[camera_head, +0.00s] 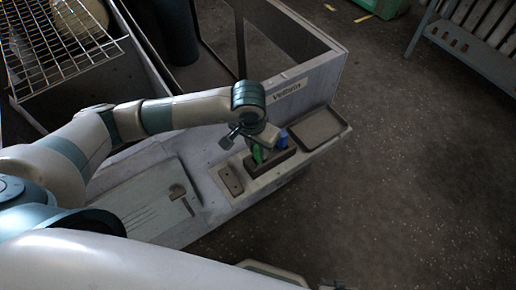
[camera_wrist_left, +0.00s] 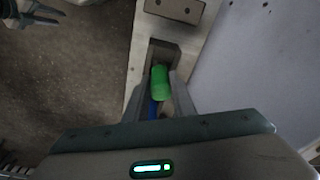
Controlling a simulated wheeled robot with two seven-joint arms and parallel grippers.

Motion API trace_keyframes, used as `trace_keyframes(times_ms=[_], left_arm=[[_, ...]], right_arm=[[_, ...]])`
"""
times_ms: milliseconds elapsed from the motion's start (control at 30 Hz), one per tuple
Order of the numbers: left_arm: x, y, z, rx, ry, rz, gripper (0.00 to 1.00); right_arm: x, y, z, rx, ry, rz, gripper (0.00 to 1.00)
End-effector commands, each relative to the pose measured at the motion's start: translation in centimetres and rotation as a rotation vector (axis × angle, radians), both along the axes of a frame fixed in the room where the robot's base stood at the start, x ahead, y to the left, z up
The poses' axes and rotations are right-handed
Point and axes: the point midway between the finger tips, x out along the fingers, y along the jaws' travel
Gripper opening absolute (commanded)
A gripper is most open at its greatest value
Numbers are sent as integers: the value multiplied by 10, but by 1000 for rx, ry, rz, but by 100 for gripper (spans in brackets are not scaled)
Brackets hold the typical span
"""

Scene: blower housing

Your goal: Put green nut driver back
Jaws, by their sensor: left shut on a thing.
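The green nut driver (camera_head: 258,153) is between the fingers of my left gripper (camera_head: 254,142), over the tool holder (camera_head: 283,157) on the bench ledge. In the left wrist view its green handle (camera_wrist_left: 160,82) lies between the two fingers (camera_wrist_left: 160,98), which are shut on it. The holder's dark recess (camera_wrist_left: 165,51) shows just behind the handle. A blue-handled tool (camera_head: 282,138) stands beside it in the holder. Whether the green driver's tip is inside a hole is hidden. My right gripper (camera_wrist_left: 36,14) shows at the upper left of the left wrist view, empty, its fingers apart.
A shallow grey tray (camera_head: 320,128) lies right of the holder, and a small block with holes (camera_head: 230,180) lies left of it. A raised bin wall (camera_head: 310,85) stands behind. A wire rack (camera_head: 60,45) is at the upper left.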

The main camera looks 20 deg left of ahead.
Motion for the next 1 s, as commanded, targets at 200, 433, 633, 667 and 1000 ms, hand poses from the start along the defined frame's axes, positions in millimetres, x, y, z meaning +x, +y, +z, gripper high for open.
trace_keyframes(times_ms=[200, 433, 633, 667, 1000], left_arm=[[0, 0, 0, 0, 0, 0, 0], [0, 0, 0, 0, 0, 0, 45], [0, 0, 0, 0, 0, 0, 57], [0, 0, 0, 0, 0, 0, 64], [0, 0, 1, 0, 0, -1, 64]], right_arm=[[-3, -1, 1, -2, 9, -3, 31], [-4, -1, 0, -2, 10, -3, 31], [-7, -2, -2, -3, 16, -3, 31], [-8, -2, -2, -3, 17, -3, 31], [-5, -3, -1, -5, 12, -3, 31]])
